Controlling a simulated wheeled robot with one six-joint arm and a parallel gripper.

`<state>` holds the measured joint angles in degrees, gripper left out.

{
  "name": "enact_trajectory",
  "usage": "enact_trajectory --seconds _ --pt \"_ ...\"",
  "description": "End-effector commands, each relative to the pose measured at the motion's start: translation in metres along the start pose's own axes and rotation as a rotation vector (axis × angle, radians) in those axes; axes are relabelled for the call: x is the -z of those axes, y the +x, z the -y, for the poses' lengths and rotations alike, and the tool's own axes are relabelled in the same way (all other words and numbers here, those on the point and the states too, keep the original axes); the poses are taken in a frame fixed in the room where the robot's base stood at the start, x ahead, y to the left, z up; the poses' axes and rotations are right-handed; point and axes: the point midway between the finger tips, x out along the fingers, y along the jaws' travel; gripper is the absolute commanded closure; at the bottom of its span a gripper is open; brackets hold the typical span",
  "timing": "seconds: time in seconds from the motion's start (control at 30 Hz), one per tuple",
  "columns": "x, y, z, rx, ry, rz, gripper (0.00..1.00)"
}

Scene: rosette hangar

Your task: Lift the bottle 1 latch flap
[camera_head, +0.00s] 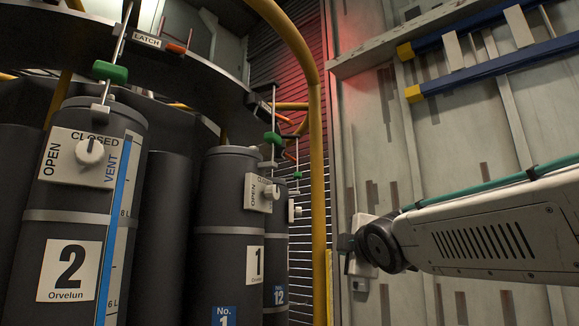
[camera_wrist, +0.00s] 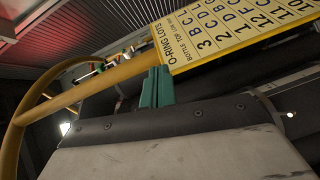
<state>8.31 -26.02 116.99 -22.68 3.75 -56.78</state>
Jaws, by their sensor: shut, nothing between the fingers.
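Bottle 1 (camera_head: 226,225) is a dark grey cylinder standing upright in the rack in the head view, marked "1" and "No. 1". A white valve plate (camera_head: 257,193) with a knob is on its upper right. Above it a rod carries a green block (camera_head: 273,138). A small orange bar (camera_head: 284,118) juts from the rack ring there; it may be the latch flap, but it is too small to tell. My gripper (camera_wrist: 157,73) shows in the wrist view as two teal fingers, shut and empty, near a yellow-framed lot board. Its fingers cannot be made out in the head view.
Bottle 2 (camera_head: 68,220) stands at left, with a "LATCH" label (camera_head: 147,40) above it. A yellow rail (camera_head: 317,170) runs beside bottle 1; a yellow tube (camera_wrist: 75,96) crosses the wrist view. The lot board (camera_wrist: 235,32) is close to my fingers.

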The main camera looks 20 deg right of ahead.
Motion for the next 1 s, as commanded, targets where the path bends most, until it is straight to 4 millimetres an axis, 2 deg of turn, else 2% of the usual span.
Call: enact_trajectory --seconds 0.03,0.1,0.23,0.4,0.53,0.7,0.83,1.0 --pt "0.008 0.012 -0.025 -0.087 -0.100 -0.039 1.00" --pt "0.021 0.024 -0.055 -0.211 -0.242 -0.092 1.00" --pt "0.048 0.041 -0.097 -0.442 -0.489 -0.169 1.00" --pt "0.080 0.047 -0.138 -0.769 -0.786 -0.217 1.00" --pt "0.098 0.042 -0.154 -1.002 -0.962 -0.217 1.00" --pt "0.110 0.034 -0.162 -1.215 -1.097 -0.193 1.00" --pt "0.114 0.030 -0.163 -1.294 -1.139 -0.179 1.00" --pt "0.115 0.029 -0.164 -1.314 -1.150 -0.174 1.00"
